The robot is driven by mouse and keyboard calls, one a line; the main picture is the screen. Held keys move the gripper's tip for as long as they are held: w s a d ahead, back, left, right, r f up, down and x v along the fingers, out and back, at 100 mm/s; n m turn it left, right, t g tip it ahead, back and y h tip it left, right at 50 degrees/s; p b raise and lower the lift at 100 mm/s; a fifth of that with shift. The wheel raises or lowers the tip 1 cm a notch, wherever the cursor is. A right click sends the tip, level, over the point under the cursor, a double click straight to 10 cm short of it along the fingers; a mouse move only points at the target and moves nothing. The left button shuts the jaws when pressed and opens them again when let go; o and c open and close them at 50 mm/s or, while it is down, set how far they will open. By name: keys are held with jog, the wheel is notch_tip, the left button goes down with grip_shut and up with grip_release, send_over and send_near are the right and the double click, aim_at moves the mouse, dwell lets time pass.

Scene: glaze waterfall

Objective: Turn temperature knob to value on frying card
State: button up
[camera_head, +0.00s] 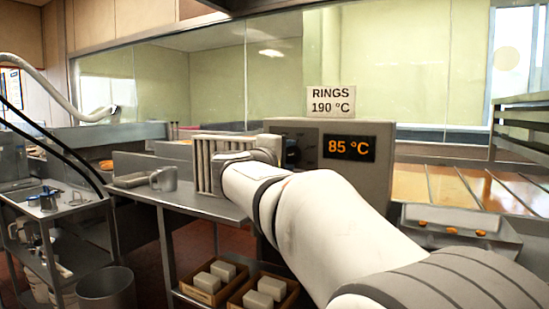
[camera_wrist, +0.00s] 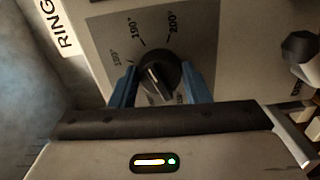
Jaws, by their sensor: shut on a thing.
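The frying card (camera_head: 331,100) stands on top of the grey fryer control box (camera_head: 372,188) and reads "RINGS 190 °C". The orange display (camera_head: 349,148) on the box reads 85 °C. The black temperature knob (camera_wrist: 160,68) is on the panel in the wrist view. Dial marks for 190° and 200° show beyond it, with a blurred mark at left. A pale line shows on the knob, but its exact setting is unclear. My gripper (camera_wrist: 160,87) is shut on the knob, one blue finger on each side. In the head view my arm hides most of this contact.
A second dark knob (camera_wrist: 299,46) is at the right in the wrist view. A metal mug (camera_head: 164,179) stands on the steel table at left. A tray (camera_head: 462,228) with orange pieces is at right. Boxes (camera_head: 210,285) of pale blocks sit below.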

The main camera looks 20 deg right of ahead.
jog(key=shift+n, duration=0.3)
jog(key=o, duration=1)
jog(key=shift+c, duration=0.2)
jog(key=v, duration=0.8)
jog(key=shift+p, duration=0.4)
jog(key=shift+d, duration=0.1)
